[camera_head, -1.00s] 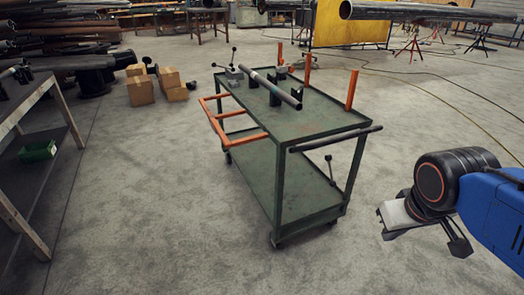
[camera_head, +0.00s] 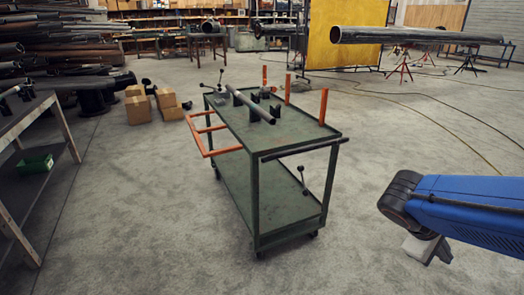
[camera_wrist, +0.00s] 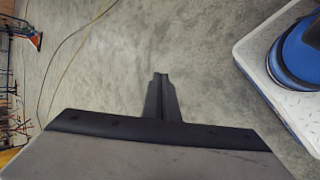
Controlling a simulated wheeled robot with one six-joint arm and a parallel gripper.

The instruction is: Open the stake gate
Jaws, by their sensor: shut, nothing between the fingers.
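A green two-shelf cart (camera_head: 285,215) stands in the middle of the head view. An orange barred frame (camera_head: 198,132), which looks like the stake gate, sticks out from the cart's left side at about top-shelf height. Orange upright stakes (camera_head: 323,107) stand along the cart's far and right edges. My gripper (camera_head: 428,250) is at the lower right, well apart from the cart, partly hidden under my arm. In the wrist view my gripper (camera_wrist: 160,80) has its fingers together over bare floor, holding nothing. The cart is not in the wrist view.
A pipe (camera_head: 250,104) rests on black supports on the cart top. A workbench (camera_head: 40,110) with a green bin (camera_head: 36,164) stands left, cardboard boxes (camera_head: 140,112) behind it. A yellow panel (camera_head: 345,50) and large pipe (camera_head: 415,36) are at the back. Floor around the cart is clear.

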